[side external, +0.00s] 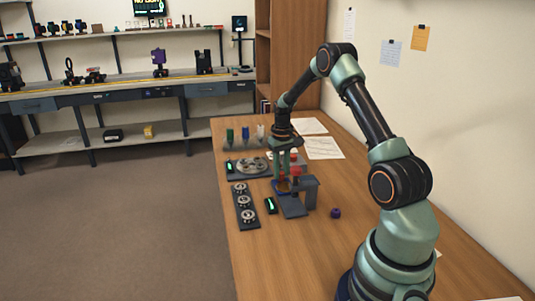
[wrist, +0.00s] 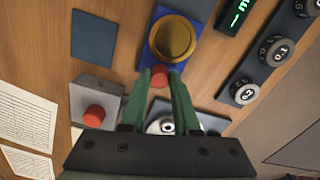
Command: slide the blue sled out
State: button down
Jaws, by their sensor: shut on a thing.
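The blue sled (wrist: 147,60) lies flat at the top middle of the wrist view, with a round brass piece (wrist: 173,38) on it. In the side external view the sled (side external: 281,186) is a small blue patch below my gripper, partly hidden. A red knob (wrist: 159,80) sits at the sled's near edge. My gripper (wrist: 160,76) has its two green fingers on either side of this knob and is shut on it.
A grey box with a red button (wrist: 95,115) stands left of my fingers in the wrist view. A strip of dials (side external: 244,206) and a green display (side external: 271,205) lie nearby. A purple piece (side external: 335,213) stands right of the stand. The near table is mostly clear.

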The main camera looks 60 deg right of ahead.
aim_at(281, 172)
jog(key=shift+w+d, duration=0.2)
jog(key=shift+w, duration=0.05)
jog(key=c, duration=0.6)
grip_release()
jog(key=shift+c, duration=0.2)
jog(key=shift+s, duration=0.1)
notch_tip(281, 172, up, 12)
jog(key=shift+r, duration=0.1)
